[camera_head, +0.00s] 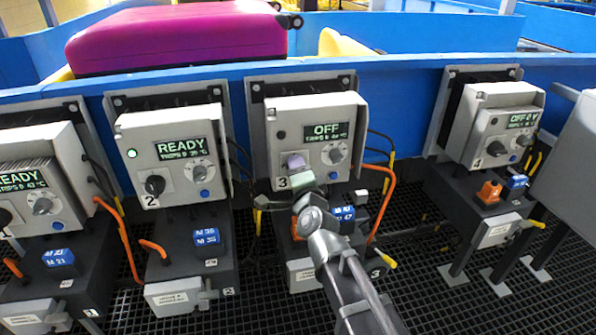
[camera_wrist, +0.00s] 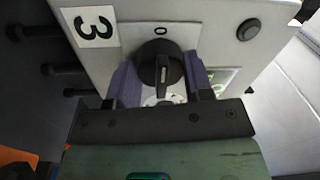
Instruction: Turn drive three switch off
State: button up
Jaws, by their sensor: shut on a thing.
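The drive three unit (camera_head: 318,112) is a grey box with a "3" label; its display (camera_head: 327,131) reads OFF. My gripper (camera_head: 294,162) is at its lower left, over the black rotary switch. In the wrist view the purple fingers of my gripper (camera_wrist: 161,76) are shut on the switch (camera_wrist: 160,64), one on each side. The switch's raised bar is upright in that view, in line with the "0" mark on its plate. In the head view the gripper hides the switch.
Drive two (camera_head: 181,150) on the left shows READY with a lit green lamp. A silver knob (camera_head: 336,155) sits right of my gripper. Orange cables (camera_head: 389,190) hang nearby. A magenta suitcase (camera_head: 180,38) lies behind the blue rail.

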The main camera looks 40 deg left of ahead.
dwell(0.4)
jog(key=o, duration=0.9)
jog(key=shift+o, duration=0.2)
jog(key=v, duration=1)
jog(key=shift+s+d+b, duration=0.25)
jog(key=shift+d+b, duration=0.05)
jog(key=shift+b, duration=0.1)
